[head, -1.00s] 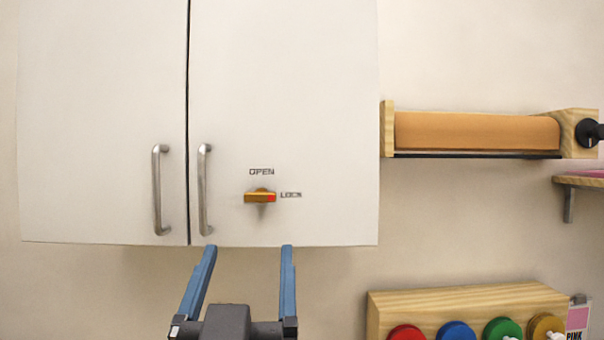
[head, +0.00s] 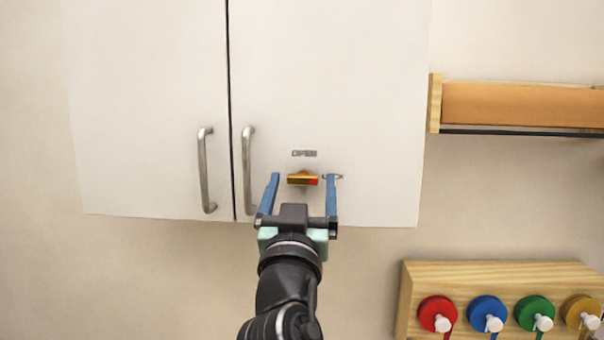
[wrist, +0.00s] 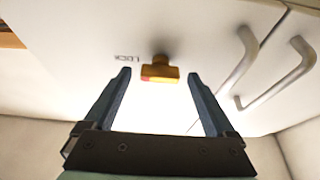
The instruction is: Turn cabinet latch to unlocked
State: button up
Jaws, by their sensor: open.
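The cabinet latch (head: 301,179) is a small orange-brown knob with a red end, on the right door of the white cabinet (head: 340,80). It lies horizontally, its red end pointing right toward the LOCK label, which a finger partly hides in the head view. The OPEN label (head: 304,153) is above it. My gripper (head: 302,180) is open, with one blue finger on each side of the latch in the head view. In the wrist view the latch (wrist: 160,70) shows between and just beyond the fingertips (wrist: 159,74). Contact with it is not visible.
Two metal bar handles (head: 247,170) (head: 205,170) stand out from the doors left of the latch. A wooden roll holder (head: 435,103) is on the wall at right. A wooden rack (head: 480,271) with several coloured discs is at lower right.

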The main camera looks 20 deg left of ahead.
jog(key=shift+w+a+r, duration=0.1)
jog(key=shift+w, duration=0.2)
jog(key=c, duration=1.4)
